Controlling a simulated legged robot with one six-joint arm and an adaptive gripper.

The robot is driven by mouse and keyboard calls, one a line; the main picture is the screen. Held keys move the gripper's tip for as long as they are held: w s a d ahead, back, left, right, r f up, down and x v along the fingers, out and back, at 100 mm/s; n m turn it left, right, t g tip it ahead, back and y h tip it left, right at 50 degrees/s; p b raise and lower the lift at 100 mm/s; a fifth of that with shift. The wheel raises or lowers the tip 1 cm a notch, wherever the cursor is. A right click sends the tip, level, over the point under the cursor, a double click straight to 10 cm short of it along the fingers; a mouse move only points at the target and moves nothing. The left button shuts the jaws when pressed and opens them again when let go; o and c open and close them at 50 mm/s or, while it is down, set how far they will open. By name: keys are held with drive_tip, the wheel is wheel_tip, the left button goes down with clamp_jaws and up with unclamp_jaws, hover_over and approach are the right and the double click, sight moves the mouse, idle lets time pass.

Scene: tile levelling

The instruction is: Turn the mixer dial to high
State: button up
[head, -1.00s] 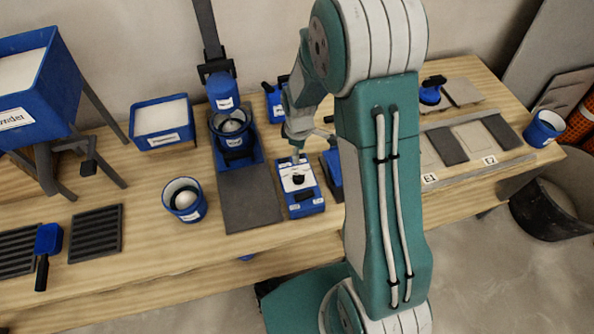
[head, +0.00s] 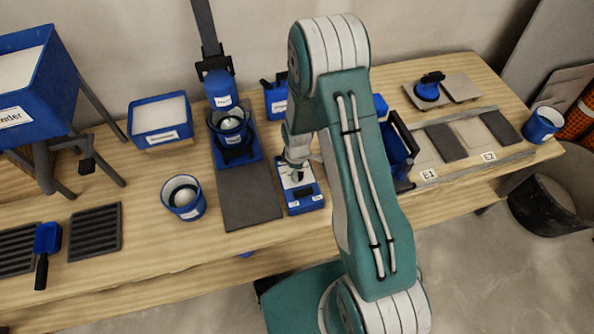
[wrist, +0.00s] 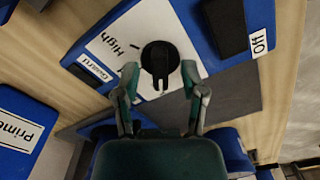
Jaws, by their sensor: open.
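The mixer's control box (head: 306,207) is blue with a white face and stands right of the dark mat in the head view. In the wrist view its black round dial (wrist: 160,56) has a white pointer mark facing the bottom of the picture. In the head view my gripper (head: 297,172) hides the dial.
The mixer (head: 221,92) with its bowl stands behind the mat (head: 250,197). A blue cup (head: 184,198) is to the left. Bare wood lies in front of the cup.

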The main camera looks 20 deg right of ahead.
clamp_jaws()
drive_tip(key=shift+m, duration=0.4)
drive_tip(key=m, duration=0.4)
drive_tip(key=shift+m, duration=0.4)
drive_tip(key=m, duration=1.2)
drive_tip(key=shift+s+m, duration=0.1)
drive_tip(key=shift+m, duration=0.3)
drive_tip(key=m, duration=0.5)
drive_tip(key=shift+f, duration=0.1)
drive_tip(key=shift+m, duration=0.4)
